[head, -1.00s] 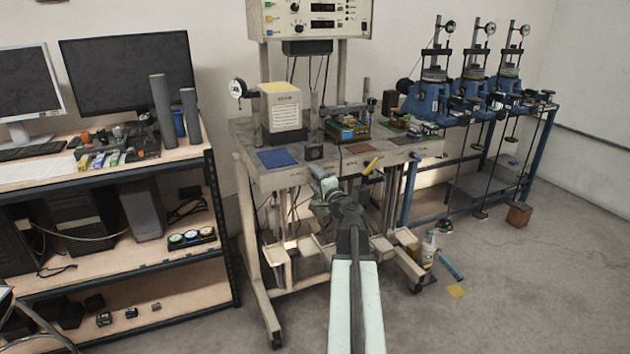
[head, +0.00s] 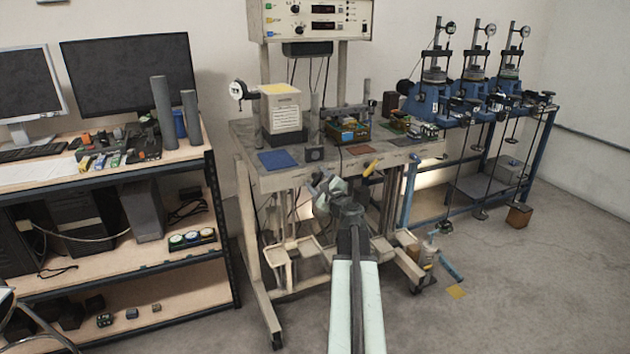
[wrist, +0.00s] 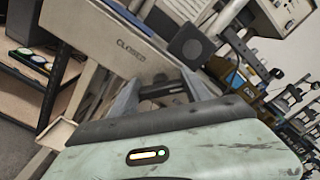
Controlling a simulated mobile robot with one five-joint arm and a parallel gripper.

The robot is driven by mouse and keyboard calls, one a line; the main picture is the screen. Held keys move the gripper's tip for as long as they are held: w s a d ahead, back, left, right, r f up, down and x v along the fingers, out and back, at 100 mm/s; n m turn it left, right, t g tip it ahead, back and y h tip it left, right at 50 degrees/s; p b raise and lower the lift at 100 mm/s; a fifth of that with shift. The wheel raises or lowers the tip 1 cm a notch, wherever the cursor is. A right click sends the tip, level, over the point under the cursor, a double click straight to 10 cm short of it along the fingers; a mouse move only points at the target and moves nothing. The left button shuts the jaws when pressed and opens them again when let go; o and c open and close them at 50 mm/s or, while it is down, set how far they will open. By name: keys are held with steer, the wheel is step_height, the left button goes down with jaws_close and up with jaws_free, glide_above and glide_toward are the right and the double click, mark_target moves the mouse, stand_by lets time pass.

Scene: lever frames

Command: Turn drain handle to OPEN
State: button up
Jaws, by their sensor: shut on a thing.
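My gripper (head: 320,183) is at the front edge of the grey steel bench (head: 395,158), left of a yellow lever (head: 370,167) on that edge. In the wrist view its two grey fingers (wrist: 160,88) reach toward the bench front and are shut on a part there, which I take to be the drain handle. That part is mostly hidden by the fingers and wrist, so its angle cannot be told. The word CLOSED (wrist: 131,49) is printed on the bench front, left of the fingers in the wrist view. No OPEN mark is readable.
A dark square block (head: 314,153) and a blue mat (head: 277,160) lie on the bench above my gripper. The bench legs and lower frame stand below it. A shelf with monitors (head: 130,82) is at left. Floor at the right front is mostly clear.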

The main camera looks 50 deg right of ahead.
steer(key=shift+m, duration=0.6)
steer(key=o, duration=1.4)
steer(key=shift+c, duration=0.2)
steer(key=v, duration=0.8)
